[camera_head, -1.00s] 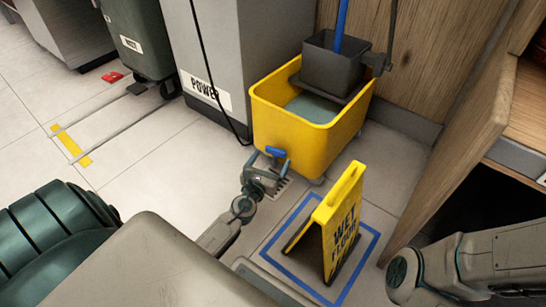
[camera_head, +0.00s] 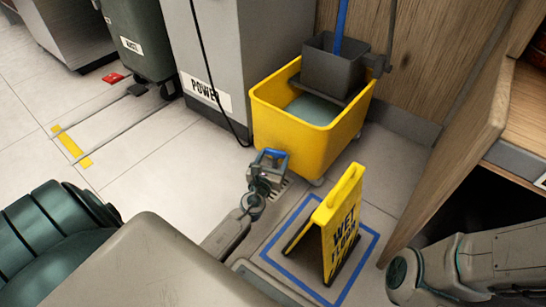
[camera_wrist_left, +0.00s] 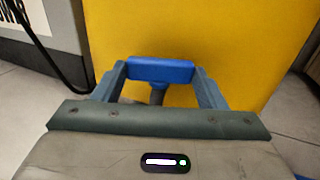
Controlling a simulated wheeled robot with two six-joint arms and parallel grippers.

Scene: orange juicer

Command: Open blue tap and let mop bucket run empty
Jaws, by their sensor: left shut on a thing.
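The yellow mop bucket (camera_head: 290,135) stands on the floor against the wooden wall, with a pale grey-blue water surface (camera_head: 315,108) inside. The blue tap (camera_wrist_left: 160,70) sits low on its front face, with a wide handle. My left gripper (camera_head: 270,154) is shut on the tap handle, one finger at each end of it, as the left wrist view (camera_wrist_left: 160,78) also shows. The handle lies level across the picture there, with a dark stem below it. No stream of water can be made out. My right gripper is out of view.
A floor drain grate (camera_head: 280,188) lies below the tap. A yellow wet floor sign (camera_head: 342,225) stands inside a blue taped square, right of my left arm. A grey power cabinet (camera_head: 215,60) is left of the bucket; a wooden counter is on the right.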

